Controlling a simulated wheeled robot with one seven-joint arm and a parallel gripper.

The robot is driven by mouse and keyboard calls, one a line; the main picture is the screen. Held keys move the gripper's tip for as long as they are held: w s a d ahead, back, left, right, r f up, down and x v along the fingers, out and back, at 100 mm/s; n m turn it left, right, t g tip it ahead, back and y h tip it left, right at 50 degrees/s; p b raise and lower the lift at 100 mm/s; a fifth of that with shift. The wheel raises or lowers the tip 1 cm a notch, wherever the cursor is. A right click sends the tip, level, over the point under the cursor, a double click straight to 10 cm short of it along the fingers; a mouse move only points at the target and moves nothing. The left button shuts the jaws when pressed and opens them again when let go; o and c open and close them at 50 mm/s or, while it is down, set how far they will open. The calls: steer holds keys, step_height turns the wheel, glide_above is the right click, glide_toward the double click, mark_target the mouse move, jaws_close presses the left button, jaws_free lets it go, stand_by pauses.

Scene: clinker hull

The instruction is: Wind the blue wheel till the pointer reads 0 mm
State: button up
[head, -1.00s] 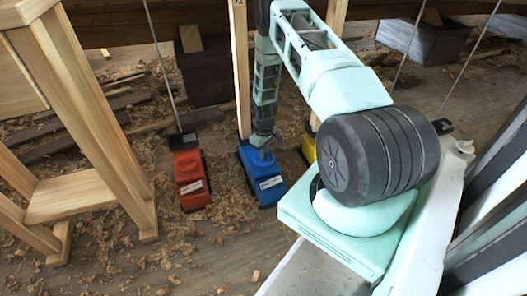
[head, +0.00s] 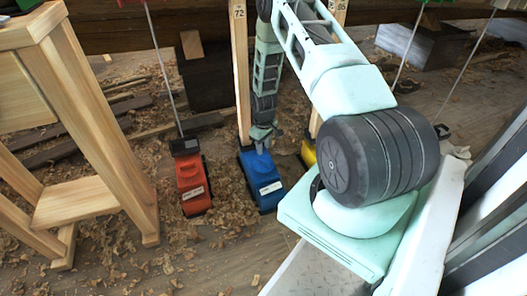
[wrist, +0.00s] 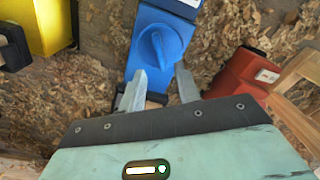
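The blue unit (head: 263,183) stands on the shaving-strewn floor, with a white label on its near end. In the wrist view its round blue wheel (wrist: 160,50), with a raised bar across it, shows on top. My gripper (wrist: 158,84) is open and empty. Its two fingers are spread over the body of the unit, short of the wheel in the picture. In the head view my gripper (head: 262,146) hangs at the far end of the unit. The pointer and its scale reading are not visible in either view.
A red unit (head: 192,186) stands left of the blue one and a yellow unit (head: 308,152) right, partly hidden by my arm. A wooden post marked 72 (head: 239,70) rises behind the blue unit. A wooden trestle (head: 95,120) stands left. Thin rods rise nearby.

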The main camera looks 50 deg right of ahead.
mark_target(263, 160)
step_height(263, 160, up, 10)
steer(key=p, duration=0.3)
steer(key=shift+r, duration=0.2)
